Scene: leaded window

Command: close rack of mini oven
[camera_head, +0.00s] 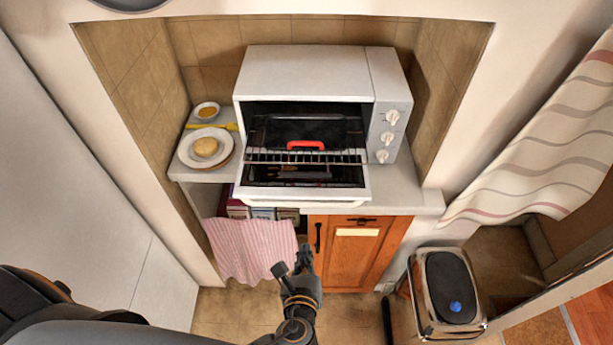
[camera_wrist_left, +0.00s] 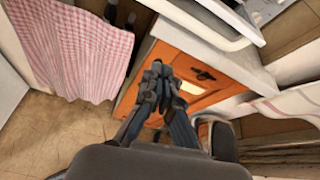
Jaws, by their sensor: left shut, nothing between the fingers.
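The white mini oven (camera_head: 310,75) stands on the counter in the alcove with its door folded down. Its wire rack (camera_head: 272,156) sticks out of the cavity over the lowered door (camera_head: 300,196). A red-handled thing (camera_head: 306,145) shows at the rack, inside the oven opening. My left gripper (camera_head: 304,258) is low in front of the cabinet, below the oven and apart from the rack. In the left wrist view its fingers (camera_wrist_left: 158,72) are together and empty, before the orange cabinet door. My right gripper is not in view.
A plate with a bun (camera_head: 184,150) and a small bowl (camera_head: 206,111) stand left of the oven. A pink checked cloth (camera_head: 252,250) hangs below the counter. A metal bin (camera_head: 450,290) stands at right. Open floor lies in front.

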